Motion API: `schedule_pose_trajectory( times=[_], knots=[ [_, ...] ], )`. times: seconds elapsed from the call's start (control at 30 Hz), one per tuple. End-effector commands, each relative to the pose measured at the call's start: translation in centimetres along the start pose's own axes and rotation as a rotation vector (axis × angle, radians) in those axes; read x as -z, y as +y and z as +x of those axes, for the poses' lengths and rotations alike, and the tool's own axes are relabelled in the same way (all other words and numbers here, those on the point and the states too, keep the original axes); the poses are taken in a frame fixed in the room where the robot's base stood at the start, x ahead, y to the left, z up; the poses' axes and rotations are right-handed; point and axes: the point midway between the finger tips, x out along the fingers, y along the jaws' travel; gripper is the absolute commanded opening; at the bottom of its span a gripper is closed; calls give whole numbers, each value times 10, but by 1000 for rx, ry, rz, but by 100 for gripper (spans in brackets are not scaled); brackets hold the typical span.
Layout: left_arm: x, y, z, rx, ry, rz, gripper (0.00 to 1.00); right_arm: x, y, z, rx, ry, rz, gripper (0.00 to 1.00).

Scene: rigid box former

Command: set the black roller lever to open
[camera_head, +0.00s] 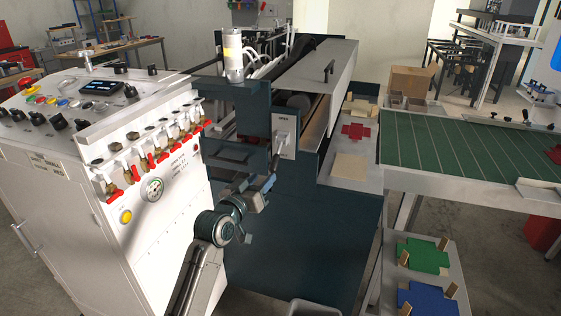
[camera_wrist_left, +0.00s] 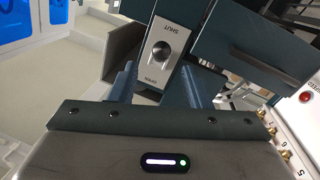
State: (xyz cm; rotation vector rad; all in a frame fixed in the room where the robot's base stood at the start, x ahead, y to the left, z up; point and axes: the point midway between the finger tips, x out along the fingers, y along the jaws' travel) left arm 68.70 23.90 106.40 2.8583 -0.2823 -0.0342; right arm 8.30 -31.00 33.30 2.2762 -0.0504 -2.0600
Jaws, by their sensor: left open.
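The black roller lever (camera_wrist_left: 161,51) shows in the left wrist view as a round black knob on a pale plate (camera_wrist_left: 178,41). The plate reads SHUT above the knob and OPEN below it, with the lettering turned over. I cannot tell which mark the lever points to. In the head view the plate (camera_head: 290,138) is on the dark teal machine, and the lever is hard to make out. My left gripper (camera_head: 268,184) is below the plate in the head view, open and apart from it. Its two fingers (camera_wrist_left: 162,88) show near the plate's lower end in the wrist view.
A white control cabinet (camera_head: 160,225) with red-handled valves stands close to the left of my arm. The teal machine (camera_head: 290,250) is behind the gripper. A green conveyor (camera_head: 450,145) and a shelf with green (camera_head: 422,256) and blue (camera_head: 428,299) blanks are at the right.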

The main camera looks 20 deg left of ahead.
Motion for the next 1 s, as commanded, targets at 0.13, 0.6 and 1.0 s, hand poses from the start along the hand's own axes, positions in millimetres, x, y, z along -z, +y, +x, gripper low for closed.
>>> schedule_pose_trajectory(
  times=[0.13, 0.6, 1.0],
  knots=[
    [2, 1, 24, 1, -1, -2, 43, 0, -8, -8, 9, 1, 4, 36],
    [-1, 0, 95, 2, -2, -1, 43, 0, 5, -22, -3, 0, -1, 36],
    [-2, -1, 101, 2, -2, 0, 42, 1, 6, -23, -4, -1, -2, 36]
  ],
)
